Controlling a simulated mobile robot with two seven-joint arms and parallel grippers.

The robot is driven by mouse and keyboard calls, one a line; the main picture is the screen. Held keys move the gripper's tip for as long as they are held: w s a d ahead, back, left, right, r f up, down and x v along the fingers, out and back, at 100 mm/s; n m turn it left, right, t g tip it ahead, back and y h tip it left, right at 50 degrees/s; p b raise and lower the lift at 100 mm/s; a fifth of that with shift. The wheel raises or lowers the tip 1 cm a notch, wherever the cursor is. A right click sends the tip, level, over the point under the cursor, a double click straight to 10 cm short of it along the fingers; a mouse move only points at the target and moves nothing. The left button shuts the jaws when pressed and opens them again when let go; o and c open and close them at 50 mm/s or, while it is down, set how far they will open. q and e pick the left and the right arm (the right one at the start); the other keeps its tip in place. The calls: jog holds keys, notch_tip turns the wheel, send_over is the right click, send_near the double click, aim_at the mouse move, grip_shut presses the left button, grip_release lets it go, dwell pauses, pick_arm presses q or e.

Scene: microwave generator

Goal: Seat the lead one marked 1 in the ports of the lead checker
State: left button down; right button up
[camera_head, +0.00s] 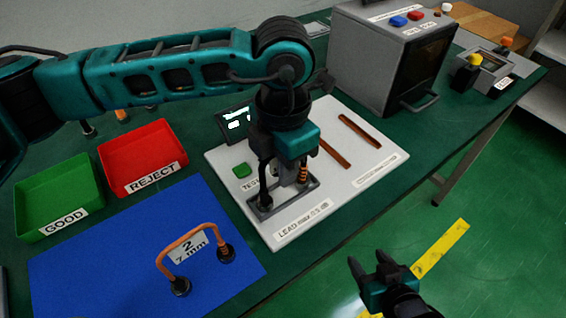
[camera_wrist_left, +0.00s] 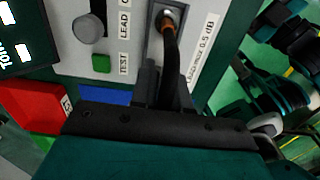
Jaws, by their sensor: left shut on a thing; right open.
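My left gripper (camera_head: 287,170) is shut on a lead, above the port block (camera_head: 268,205) of the white lead checker (camera_head: 228,160). An orange and black end of this lead (camera_head: 303,174) shows beside the fingers, down at the block. The fingers hide most of the lead, and its mark is not visible. In the left wrist view the lead (camera_wrist_left: 170,45) runs from the fingers to a round metal port (camera_wrist_left: 168,14); I cannot tell whether it is fully in. My right gripper (camera_head: 372,268) is open and empty over the floor, right of the table.
Lead 2 (camera_head: 187,245) stands on the blue mat (camera_head: 90,265). The green GOOD tray (camera_head: 55,190) and red REJECT tray (camera_head: 140,150) are at left. A small screen (camera_head: 234,122) and green TEST button (camera_head: 242,170) are beside the block. A microwave (camera_head: 390,60) stands behind.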

pick_arm(q)
jog(key=c, duration=1.6)
grip_release()
jog(key=shift+f+b, duration=0.15)
jog(key=shift+b, duration=0.15)
jog(key=o, duration=0.5)
notch_tip(320, 180, up, 12)
jog(key=shift+r+p, duration=0.25)
jog(key=shift+p, duration=0.2)
